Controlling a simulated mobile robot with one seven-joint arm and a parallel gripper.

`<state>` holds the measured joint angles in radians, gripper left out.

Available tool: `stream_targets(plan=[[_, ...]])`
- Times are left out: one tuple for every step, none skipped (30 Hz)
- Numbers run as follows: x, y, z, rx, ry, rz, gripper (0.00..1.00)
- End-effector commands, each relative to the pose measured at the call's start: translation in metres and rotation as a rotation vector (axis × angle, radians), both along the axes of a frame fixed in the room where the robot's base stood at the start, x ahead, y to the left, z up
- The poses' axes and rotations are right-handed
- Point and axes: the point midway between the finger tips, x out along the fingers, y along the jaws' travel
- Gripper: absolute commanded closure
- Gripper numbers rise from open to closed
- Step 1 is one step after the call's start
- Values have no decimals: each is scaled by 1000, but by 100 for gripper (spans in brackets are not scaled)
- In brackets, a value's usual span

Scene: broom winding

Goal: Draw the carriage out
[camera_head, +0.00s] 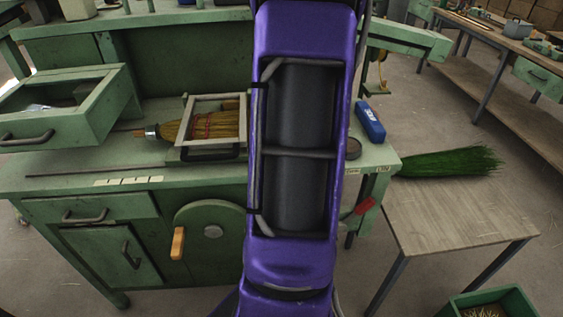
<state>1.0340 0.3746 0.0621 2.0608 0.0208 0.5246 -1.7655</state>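What looks like the carriage, a pale metal frame (185,112) with a dark handle at its front, sits on the green workbench (90,175). A broom head of tan bristles (200,126) with red binding lies within or beneath the frame; I cannot tell which. A metal collar (152,132) is at the bristles' left end, with a thin rod running left from it. My purple arm crosses the middle of the view and hides what is right of the frame. My gripper is not in view.
An open green drawer (98,118) juts out at the left. A round green wheel (228,226) with a wooden handle is on the bench front. A blue box (369,122) stands right of my arm. A green crate (447,312) is at lower right.

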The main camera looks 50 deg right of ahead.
Motion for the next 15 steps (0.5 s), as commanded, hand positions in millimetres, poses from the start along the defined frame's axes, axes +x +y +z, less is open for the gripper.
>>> stream_targets(plan=[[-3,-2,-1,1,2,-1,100],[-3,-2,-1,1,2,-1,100],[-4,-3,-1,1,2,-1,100],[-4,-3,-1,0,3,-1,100],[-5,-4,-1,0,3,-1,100],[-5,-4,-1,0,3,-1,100],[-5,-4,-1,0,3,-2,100],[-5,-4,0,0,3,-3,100],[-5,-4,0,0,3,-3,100],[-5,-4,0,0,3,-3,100],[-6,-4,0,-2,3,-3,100],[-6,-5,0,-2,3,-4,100],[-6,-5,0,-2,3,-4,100],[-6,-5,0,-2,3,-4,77],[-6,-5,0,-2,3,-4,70]])
